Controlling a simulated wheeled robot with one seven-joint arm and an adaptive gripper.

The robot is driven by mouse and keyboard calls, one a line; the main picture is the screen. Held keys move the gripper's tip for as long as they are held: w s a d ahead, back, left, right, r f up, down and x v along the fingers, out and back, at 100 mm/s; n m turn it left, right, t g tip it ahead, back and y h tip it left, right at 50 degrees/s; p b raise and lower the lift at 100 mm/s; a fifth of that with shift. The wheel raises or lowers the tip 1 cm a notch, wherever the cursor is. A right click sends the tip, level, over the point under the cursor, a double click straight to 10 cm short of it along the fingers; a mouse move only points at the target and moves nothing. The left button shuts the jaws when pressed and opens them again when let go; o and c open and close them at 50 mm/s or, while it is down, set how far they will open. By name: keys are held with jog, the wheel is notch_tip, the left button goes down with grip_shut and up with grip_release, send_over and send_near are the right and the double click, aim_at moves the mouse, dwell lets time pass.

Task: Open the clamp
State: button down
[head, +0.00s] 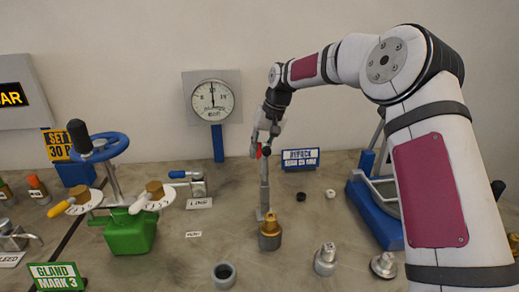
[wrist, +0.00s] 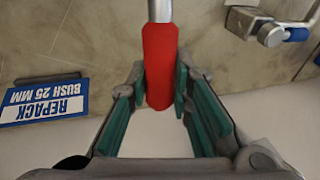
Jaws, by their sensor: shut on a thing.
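The clamp has a red handle (wrist: 160,65) on a grey metal lever (head: 264,190). The lever stands nearly upright in the head view, just behind a brass fitting on a grey round base (head: 270,240). My gripper (head: 262,150) is at the lever's top, shut on the red handle. In the wrist view, the green pads of my gripper (wrist: 158,82) lie on both sides of the handle. The clamp's lower joint is small in the head view and partly hidden by the brass fitting.
A blue repack sign (head: 300,159) stands right of the lever. A blue-handled line valve (head: 197,183) and a gauge (head: 212,98) are to the left. A green block (head: 130,235) and a grey ring (head: 223,274) are nearer. Two small rings lie on the right.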

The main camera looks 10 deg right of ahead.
jog(key=c, duration=1.4)
grip_release()
jog(key=shift+f, duration=0.25)
jog(key=shift+r, duration=0.1)
jog(key=shift+r, duration=0.15)
jog(key=v, duration=1.1)
jog(key=shift+d+r, duration=0.15)
jog(key=shift+r, duration=0.2)
